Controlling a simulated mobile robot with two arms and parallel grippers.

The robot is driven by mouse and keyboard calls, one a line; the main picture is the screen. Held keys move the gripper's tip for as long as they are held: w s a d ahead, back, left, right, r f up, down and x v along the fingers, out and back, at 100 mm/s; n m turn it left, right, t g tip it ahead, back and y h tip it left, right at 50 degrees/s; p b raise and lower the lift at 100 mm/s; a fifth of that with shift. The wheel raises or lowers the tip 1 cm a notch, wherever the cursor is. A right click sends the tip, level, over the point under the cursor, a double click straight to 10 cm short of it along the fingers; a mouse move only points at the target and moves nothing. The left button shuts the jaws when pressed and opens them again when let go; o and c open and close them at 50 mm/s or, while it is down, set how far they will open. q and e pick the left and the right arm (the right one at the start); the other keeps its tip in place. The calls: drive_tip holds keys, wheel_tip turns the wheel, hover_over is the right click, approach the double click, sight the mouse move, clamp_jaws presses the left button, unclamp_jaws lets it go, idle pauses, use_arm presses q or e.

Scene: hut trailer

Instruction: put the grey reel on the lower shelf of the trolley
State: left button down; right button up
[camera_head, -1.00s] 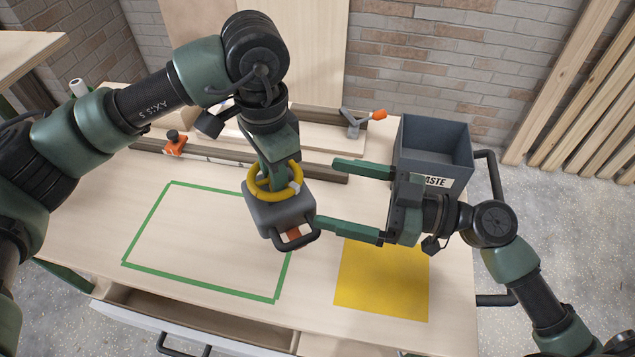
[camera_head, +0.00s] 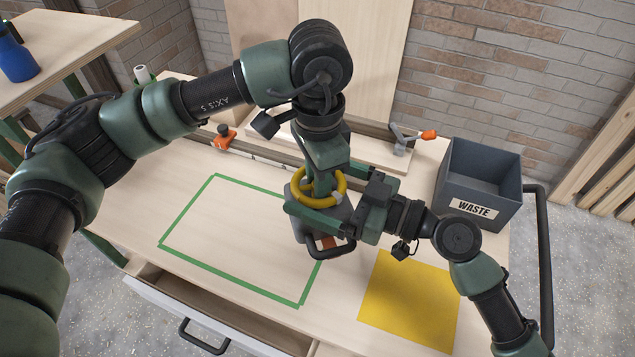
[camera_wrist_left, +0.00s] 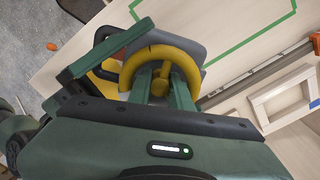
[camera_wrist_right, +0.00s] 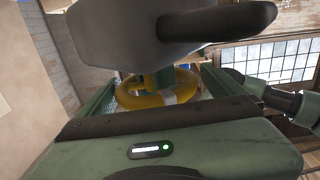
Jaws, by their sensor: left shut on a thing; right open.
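The grey reel (camera_head: 338,214) has a grey body, a yellow ring and a black handle. It hangs above the bench, right of the green outline's middle. My left gripper (camera_head: 322,186) comes from above and is shut on its yellow centre, inside the ring; the left wrist view shows the fingers (camera_wrist_left: 160,84) there. My right gripper (camera_head: 305,205) is open, its fingers reaching around the reel from the right. I cannot make out the trolley in these views.
The workbench (camera_head: 205,160) carries a green taped outline (camera_head: 188,202), a yellow square (camera_head: 410,300) and a grey waste bin (camera_head: 480,185). Its front drawer (camera_head: 195,300) is open. Clamps and a rail lie along the back. A blue bottle (camera_head: 15,55) stands on another table at upper left.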

drive_tip(key=shift+s, duration=0.1)
drive_tip(key=c, duration=1.5)
use_arm(q)
drive_tip(key=c, duration=1.2)
unclamp_jaws()
drive_tip(key=shift+w, duration=0.1)
use_arm(e)
drive_tip(key=shift+r, duration=0.1)
drive_tip(key=shift+c, duration=0.3)
